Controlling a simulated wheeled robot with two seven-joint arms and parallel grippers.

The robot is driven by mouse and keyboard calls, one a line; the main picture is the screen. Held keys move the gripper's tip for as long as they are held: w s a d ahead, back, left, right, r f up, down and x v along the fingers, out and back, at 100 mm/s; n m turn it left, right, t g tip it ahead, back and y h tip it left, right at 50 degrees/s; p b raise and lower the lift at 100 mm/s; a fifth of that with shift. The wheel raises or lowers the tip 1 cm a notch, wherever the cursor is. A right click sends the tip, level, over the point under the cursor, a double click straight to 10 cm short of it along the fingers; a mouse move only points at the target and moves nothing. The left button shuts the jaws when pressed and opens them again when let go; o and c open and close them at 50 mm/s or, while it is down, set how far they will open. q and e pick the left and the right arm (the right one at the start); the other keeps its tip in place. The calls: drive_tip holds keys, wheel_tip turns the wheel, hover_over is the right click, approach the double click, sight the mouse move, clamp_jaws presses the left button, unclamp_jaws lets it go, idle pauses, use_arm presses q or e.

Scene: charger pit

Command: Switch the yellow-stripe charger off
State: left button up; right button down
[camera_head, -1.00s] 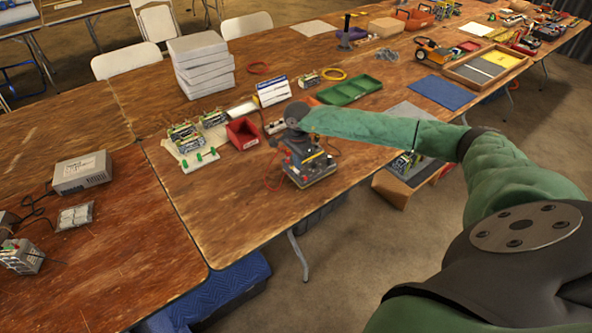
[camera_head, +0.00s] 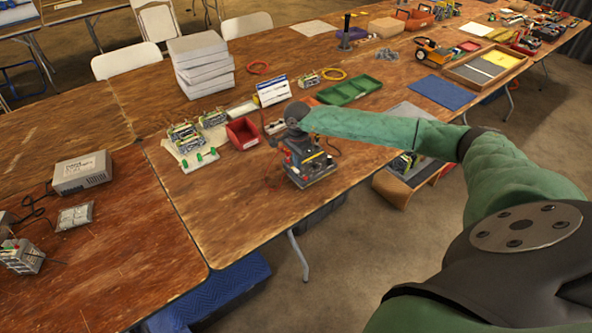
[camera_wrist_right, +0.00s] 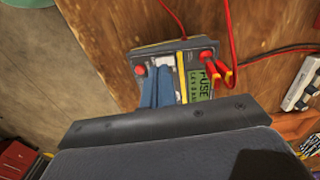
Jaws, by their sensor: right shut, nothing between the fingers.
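The yellow-stripe charger (camera_head: 318,166) is a dark grey box at the front edge of the middle table. In the right wrist view the charger (camera_wrist_right: 144,55) shows a yellow stripe, a red knob, red leads and a green display with the word FUSE. My right gripper (camera_wrist_right: 163,76) is shut and empty, its blue fingers over the charger's face between the red knob and the stripe. They hide part of the face, including any switch under them; whether they touch it I cannot tell. In the head view my right wrist covers the charger's top. My left gripper is not in view.
A red bin (camera_head: 243,134) and a white board with green terminals (camera_head: 198,160) stand left of the charger. A green tray (camera_head: 349,91) and a white sign (camera_head: 273,90) are behind it. A grey power supply (camera_head: 82,172) lies on the left table. Red leads lie around the charger.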

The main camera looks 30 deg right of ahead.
sight(298, 171)
drive_tip(key=shift+f+b, duration=0.9)
drive_tip(key=shift+f, duration=0.15)
idle(1.1)
drive_tip(key=shift+r, duration=0.1)
drive_tip(key=shift+r+p, duration=0.7)
drive_tip(key=shift+r, duration=2.7)
